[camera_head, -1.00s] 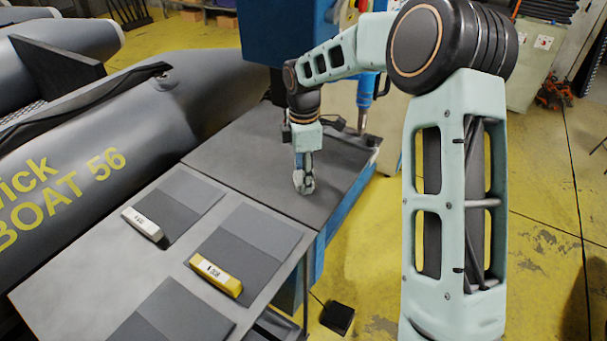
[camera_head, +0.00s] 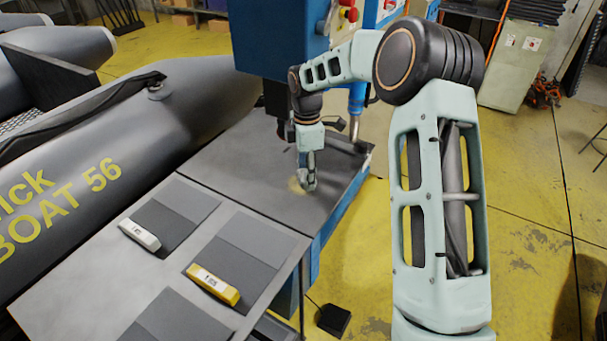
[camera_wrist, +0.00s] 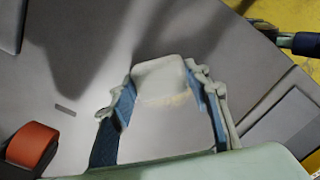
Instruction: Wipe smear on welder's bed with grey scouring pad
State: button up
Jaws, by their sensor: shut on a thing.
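The welder's bed (camera_head: 262,168) is a flat dark grey plate below the blue machine. A pale yellowish smear (camera_head: 296,186) lies on it, just left of my gripper (camera_head: 308,184). In the wrist view my gripper (camera_wrist: 160,88) has its blue-lined fingers shut on a pale grey scouring pad (camera_wrist: 158,73). The pad is down at the bed surface; I cannot tell how firmly it touches. The smear (camera_wrist: 168,101) shows right beside the pad, between the fingers.
The blue machine (camera_head: 272,40) rises behind the bed. A grey table with dark sheets, a white block (camera_head: 139,235) and a yellow block (camera_head: 212,283) adjoins in front. A grey inflatable boat (camera_head: 120,150) lies left. An orange roller-like part (camera_wrist: 32,145) shows in the wrist view.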

aim_at(294, 192)
jog(key=shift+w+d+f+p, duration=0.1)
jog(key=shift+w+d+p, duration=0.2)
jog(key=shift+w+d, duration=0.25)
jog(key=shift+w+d+p, duration=0.25)
jog(key=shift+w+d, duration=0.05)
jog(key=shift+w, duration=0.35)
jog(key=shift+s+a+b, duration=0.2)
jog(key=shift+s+a, duration=0.5)
jog(key=shift+s, duration=0.35)
jog(key=shift+s+a+b, duration=0.15)
jog(key=shift+s+a, duration=0.6)
jog(key=shift+s, duration=0.3)
jog(key=shift+s+a+b, duration=0.2)
jog(key=shift+s+a, duration=0.5)
jog(key=shift+s, duration=0.35)
jog(key=shift+w+a, duration=0.25)
jog(key=shift+a, duration=0.25)
jog(key=shift+w+d+r+p, duration=0.1)
jog(key=shift+w+d+p, duration=0.55)
jog(key=shift+w, duration=0.4)
jog(key=shift+w+d+r+p, duration=0.1)
jog(key=shift+w+d+p, duration=0.4)
jog(key=shift+w+d, duration=0.45)
jog(key=shift+w+d+r+p, duration=0.1)
jog(key=shift+w+d+p, duration=0.45)
jog(key=shift+w, duration=0.65)
jog(key=shift+f, duration=0.15)
jog(key=shift+a, duration=0.1)
